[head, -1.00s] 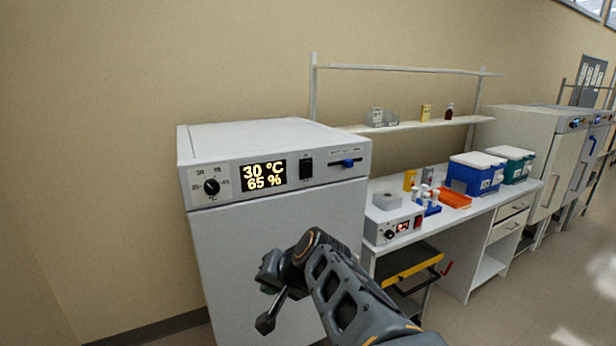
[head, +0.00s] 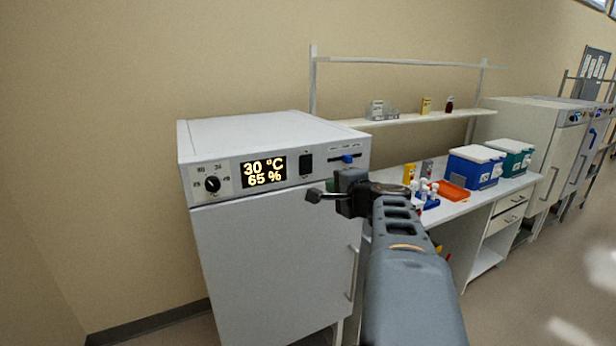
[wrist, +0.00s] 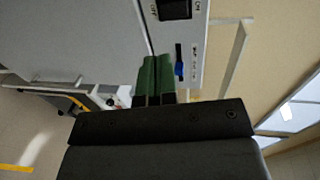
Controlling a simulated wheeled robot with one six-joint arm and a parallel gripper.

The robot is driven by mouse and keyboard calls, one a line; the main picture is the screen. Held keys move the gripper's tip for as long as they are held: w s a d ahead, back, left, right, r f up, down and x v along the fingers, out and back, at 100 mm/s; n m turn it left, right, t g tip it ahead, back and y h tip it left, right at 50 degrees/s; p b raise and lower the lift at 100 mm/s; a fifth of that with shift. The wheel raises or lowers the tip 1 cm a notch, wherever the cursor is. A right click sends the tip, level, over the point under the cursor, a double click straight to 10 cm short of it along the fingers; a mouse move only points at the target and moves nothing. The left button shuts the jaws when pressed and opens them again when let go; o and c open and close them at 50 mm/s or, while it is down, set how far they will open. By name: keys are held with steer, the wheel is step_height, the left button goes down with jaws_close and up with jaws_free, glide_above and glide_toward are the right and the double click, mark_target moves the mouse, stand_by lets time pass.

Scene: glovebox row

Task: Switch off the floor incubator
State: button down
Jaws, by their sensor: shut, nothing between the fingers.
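The floor incubator (head: 270,250) is a white cabinet on the left in the head view. Its lit display (head: 264,171) reads 30 °C and 65 %. A black rocker switch (head: 306,164) sits right of the display, and a slider with a blue knob (head: 347,158) is at the panel's right end. The wrist view shows the switch (wrist: 175,9) at the top edge, with OFF and ON marks, and the blue knob (wrist: 179,69). My gripper (head: 331,185) is in front of the cabinet, just below the panel, between switch and slider. Its green fingers (wrist: 155,62) are shut and empty.
A round dial (head: 212,184) is at the panel's left. The door handle (head: 352,272) stands out below my gripper. To the right is a bench (head: 475,207) with an orange tray (head: 453,191), a blue cooler (head: 474,170) and small bottles. Open floor lies at the right front.

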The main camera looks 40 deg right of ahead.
mark_target(305, 174)
steer(key=p+x, duration=0.3)
steer(key=x, duration=1)
steer(key=shift+w, duration=0.4)
steer(key=shift+f, duration=0.1)
steer(key=b, duration=0.1)
steer(key=f+b, duration=0.1)
steer(key=b, duration=0.1)
steer(key=shift+w+t, duration=0.25)
steer(key=shift+t, duration=0.05)
steer(key=shift+w+d+r, duration=0.1)
steer(key=shift+r, duration=0.3)
steer(key=shift+s+f+b, duration=0.25)
steer(key=shift+s+b, duration=0.05)
steer(key=shift+b, duration=0.2)
steer(key=s+a+f+b, duration=0.2)
steer(key=s+b, duration=0.3)
steer(key=s, duration=0.8)
steer(key=shift+f, duration=0.15)
